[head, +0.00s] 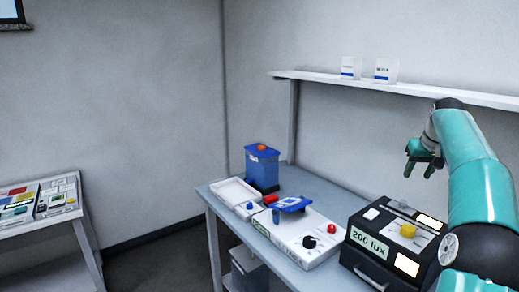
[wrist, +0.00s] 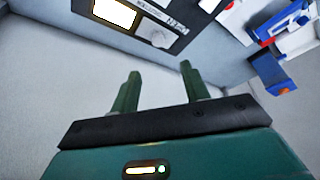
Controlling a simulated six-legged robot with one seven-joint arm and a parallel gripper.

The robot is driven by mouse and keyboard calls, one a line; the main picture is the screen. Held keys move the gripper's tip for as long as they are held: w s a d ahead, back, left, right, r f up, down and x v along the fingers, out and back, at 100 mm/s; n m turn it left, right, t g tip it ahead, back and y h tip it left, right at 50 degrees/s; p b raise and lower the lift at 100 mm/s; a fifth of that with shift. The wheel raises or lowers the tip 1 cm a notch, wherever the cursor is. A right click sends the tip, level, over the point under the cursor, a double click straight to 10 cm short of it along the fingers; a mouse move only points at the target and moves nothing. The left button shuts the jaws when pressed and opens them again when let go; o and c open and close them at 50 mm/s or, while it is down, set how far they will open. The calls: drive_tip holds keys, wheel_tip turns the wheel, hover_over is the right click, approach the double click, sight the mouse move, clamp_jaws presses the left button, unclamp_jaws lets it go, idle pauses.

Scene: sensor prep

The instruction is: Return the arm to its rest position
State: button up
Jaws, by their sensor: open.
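My teal arm (head: 478,165) rises at the right of the head view, in front of the wall. My gripper (head: 420,172) hangs in the air above the bench, higher than the black box and touching nothing. In the wrist view my gripper (wrist: 162,82) shows two green fingers standing well apart with nothing between them. The black box labelled "200 lux" (head: 368,243) stands on the bench below my gripper. Its panel also shows at the top of the wrist view (wrist: 150,25).
A wall shelf (head: 420,90) with two small white boxes runs behind my arm. A second table (head: 50,222) stands at left.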

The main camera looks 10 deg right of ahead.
drive_tip(key=a+r+n, duration=0.1)
drive_tip(key=a+r, duration=0.1)
drive_tip(key=a, duration=0.6)
drive_tip(key=a+r, duration=0.2)
drive_tip(key=a, duration=0.6)
drive_tip(key=s+a+f+n, duration=0.1)
drive_tip(key=s+a, duration=0.8)
drive_tip(key=a, duration=0.4)
drive_tip(key=s+a+f, duration=0.6)
drive_tip(key=s+f, duration=0.1)
drive_tip(key=s, duration=0.4)
drive_tip(key=s+a+f+n+t+y, duration=0.1)
drive_tip(key=s+a+f, duration=0.6)
drive_tip(key=s, duration=0.4)
drive_tip(key=shift+f, duration=0.3)
